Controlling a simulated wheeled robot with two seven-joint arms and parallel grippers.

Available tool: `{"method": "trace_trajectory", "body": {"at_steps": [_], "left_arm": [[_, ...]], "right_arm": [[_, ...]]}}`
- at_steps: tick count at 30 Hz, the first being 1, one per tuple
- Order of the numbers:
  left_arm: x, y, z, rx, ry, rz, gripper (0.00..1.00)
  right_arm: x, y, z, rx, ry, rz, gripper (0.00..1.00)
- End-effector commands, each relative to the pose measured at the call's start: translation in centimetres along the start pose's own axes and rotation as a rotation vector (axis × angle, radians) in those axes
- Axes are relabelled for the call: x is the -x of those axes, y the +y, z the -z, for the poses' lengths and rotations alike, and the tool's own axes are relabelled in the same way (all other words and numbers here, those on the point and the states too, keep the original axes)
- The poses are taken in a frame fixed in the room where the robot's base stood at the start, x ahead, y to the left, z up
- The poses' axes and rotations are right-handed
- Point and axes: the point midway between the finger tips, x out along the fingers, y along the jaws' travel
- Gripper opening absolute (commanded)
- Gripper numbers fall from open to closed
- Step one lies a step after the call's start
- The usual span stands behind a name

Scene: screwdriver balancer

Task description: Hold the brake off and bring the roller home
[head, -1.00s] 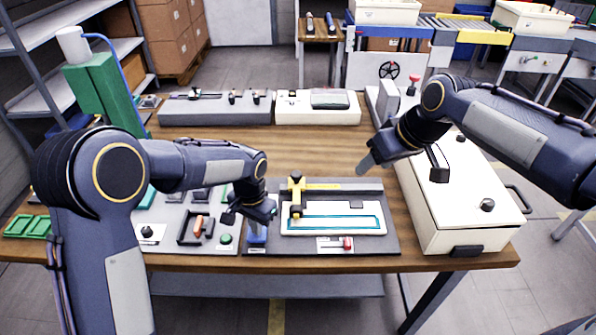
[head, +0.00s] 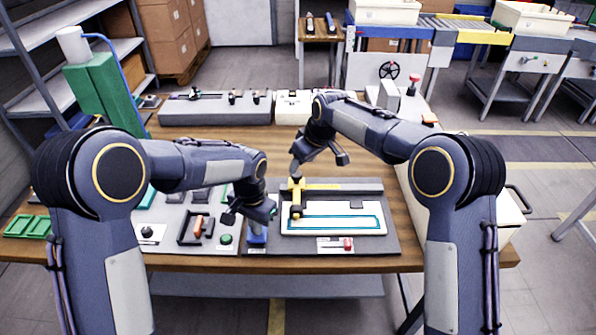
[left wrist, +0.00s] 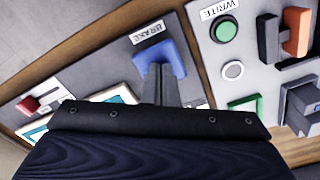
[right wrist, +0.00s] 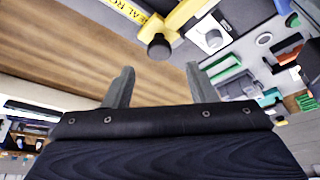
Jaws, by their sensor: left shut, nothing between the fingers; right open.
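The blue brake pad (head: 257,237) sits at the table's front, left of the sealing fixture; its BRAKE label shows in the left wrist view. My left gripper (head: 258,213) is shut, its fingertips down at the blue brake (left wrist: 180,60), apparently touching it; how far it is pressed I cannot tell. The yellow roller carriage (head: 297,187) stands at the left part of the fixture, over a white tray (head: 335,228) with a teal outline. My right gripper (head: 318,165) is open and empty, above and behind the carriage. The carriage's dark knob (right wrist: 158,46) appears beyond its spread fingertips.
A panel with a green button (head: 226,239) and an orange-handled part (head: 198,226) lies left of the brake. A red switch (head: 347,244) is at the fixture's front. A grey tool block (head: 210,110) stands behind. Bare wood (head: 240,142) lies between.

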Motion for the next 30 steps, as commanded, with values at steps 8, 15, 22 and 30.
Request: {"method": "trace_trajectory", "body": {"at_steps": [8,15,22,30], "left_arm": [[-0.1,0.0,-0.1,0.001,-0.002,0.000,0.00],[-0.1,0.0,-0.1,0.001,-0.002,0.000,0.00],[-0.1,0.0,-0.1,0.001,-0.002,0.000,0.00],[-0.1,0.0,-0.1,0.001,-0.002,0.000,0.00]], "right_arm": [[-4.6,0.1,0.0,-0.002,-0.001,0.000,0.52],[-5.8,0.1,0.0,-0.002,0.002,-0.001,0.52],[-5.8,0.1,0.0,-0.001,0.001,-0.001,0.49],[-5.8,0.1,0.0,-0.001,0.001,-0.001,0.14]]}}
